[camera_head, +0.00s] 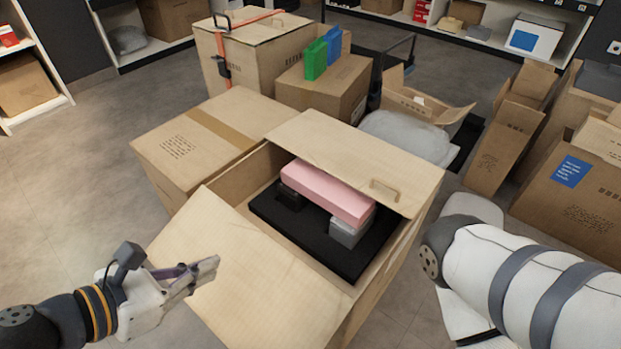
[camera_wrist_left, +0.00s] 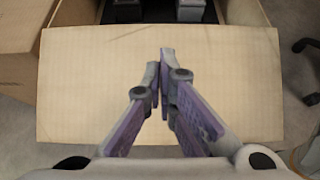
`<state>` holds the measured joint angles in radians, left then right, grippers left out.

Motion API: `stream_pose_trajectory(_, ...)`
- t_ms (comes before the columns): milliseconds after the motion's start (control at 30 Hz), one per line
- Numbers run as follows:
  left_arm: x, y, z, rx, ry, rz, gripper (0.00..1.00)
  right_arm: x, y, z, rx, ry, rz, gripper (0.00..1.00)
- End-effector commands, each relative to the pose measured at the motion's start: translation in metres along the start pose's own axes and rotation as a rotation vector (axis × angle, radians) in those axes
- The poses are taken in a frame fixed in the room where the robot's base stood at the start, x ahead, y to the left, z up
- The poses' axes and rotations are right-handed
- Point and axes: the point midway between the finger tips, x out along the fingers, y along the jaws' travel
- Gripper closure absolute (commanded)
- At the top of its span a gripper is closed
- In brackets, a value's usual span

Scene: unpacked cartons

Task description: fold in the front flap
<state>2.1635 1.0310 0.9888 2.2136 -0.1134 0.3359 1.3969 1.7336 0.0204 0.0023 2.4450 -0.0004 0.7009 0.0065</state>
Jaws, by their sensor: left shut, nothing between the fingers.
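The open carton (camera_head: 372,285) stands in front of me. Its front flap (camera_head: 250,262) is folded outward and slopes down toward me; in the left wrist view the flap (camera_wrist_left: 80,90) fills the middle. The back flap (camera_head: 365,160) reaches partly over the far side of the opening. Inside are a pink block (camera_head: 325,190), grey blocks (camera_head: 350,228) and a black base (camera_head: 300,228). My left gripper (camera_head: 212,268) is shut and empty, at the flap's left part; it also shows over the flap in the left wrist view (camera_wrist_left: 163,60). I cannot tell whether it touches. My right gripper is out of view.
A closed carton (camera_head: 190,150) adjoins the open one at the back left. Another carton with green and blue boxes (camera_head: 325,80) stands behind. Cartons (camera_head: 580,185) crowd the right side. The floor at left (camera_head: 60,190) is free.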

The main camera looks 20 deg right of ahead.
Motion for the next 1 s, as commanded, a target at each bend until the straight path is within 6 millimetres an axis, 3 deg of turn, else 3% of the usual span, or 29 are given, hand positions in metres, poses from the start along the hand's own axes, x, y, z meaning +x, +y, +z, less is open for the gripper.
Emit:
stream_pose_trajectory(33, -0.005, 0.000, 0.015, 0.007, -0.004, 0.002, 1.00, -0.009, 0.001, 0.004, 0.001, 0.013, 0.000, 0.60)
stream_pose_trajectory(433, 0.004, 0.000, 0.076, 0.008, -0.005, 0.001, 1.00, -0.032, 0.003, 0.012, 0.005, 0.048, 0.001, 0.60)
stream_pose_trajectory(1000, 0.066, -0.001, 0.140, 0.003, -0.002, 0.000, 1.00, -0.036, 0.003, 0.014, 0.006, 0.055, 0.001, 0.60)
